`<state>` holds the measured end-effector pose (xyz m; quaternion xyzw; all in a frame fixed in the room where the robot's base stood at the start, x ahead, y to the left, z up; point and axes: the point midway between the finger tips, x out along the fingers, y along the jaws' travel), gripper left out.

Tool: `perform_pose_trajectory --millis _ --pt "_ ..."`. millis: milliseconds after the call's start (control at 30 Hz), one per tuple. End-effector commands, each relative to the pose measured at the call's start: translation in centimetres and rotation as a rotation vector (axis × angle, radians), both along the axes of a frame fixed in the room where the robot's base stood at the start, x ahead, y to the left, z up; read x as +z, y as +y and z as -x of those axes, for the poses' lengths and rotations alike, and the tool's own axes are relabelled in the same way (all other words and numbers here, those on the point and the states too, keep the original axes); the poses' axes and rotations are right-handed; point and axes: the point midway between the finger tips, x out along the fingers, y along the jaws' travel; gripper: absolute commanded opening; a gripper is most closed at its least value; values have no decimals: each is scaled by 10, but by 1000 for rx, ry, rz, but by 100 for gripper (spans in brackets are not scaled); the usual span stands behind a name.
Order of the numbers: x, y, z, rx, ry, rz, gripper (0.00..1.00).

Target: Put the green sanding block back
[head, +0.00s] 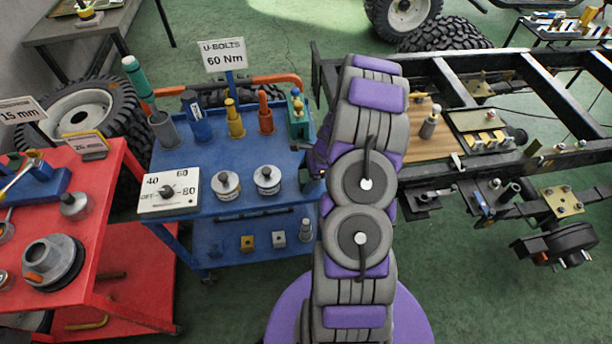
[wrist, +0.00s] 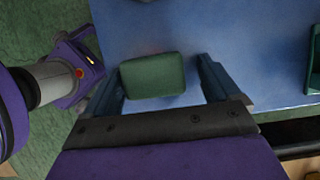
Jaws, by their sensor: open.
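The green sanding block (wrist: 154,76) shows in the wrist view, on or just above a blue surface. It sits between the two fingers of my gripper (wrist: 158,84). The fingers are apart, with a small gap on the block's left and a wider gap on its right. I cannot tell how high the fingertips are above the surface. In the head view my arm covers the block and most of my gripper, at the right edge of the blue cart (head: 225,204).
The cart holds cups with tools, a green holder (head: 298,124), two weights and a dial box (head: 169,192). A "U-BOLTS 60 Nm" sign (head: 223,55) stands behind. A red cart (head: 125,190) is left; a black chassis frame (head: 560,95) is right. A teal box edge (wrist: 314,72) shows right in the wrist view.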

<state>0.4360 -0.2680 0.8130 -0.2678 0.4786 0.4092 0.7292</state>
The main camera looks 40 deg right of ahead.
Motion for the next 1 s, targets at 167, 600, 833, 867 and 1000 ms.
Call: perform_pose_trajectory --millis 167,600,833,867,1000 --pt "-1 -1 0 -3 1 3 93" --pt "11 -2 1 -3 -1 6 93" --pt "55 -18 11 -2 -2 6 93" --pt "61 -20 12 -3 -1 6 93" --pt "86 -29 18 -3 -2 3 93"
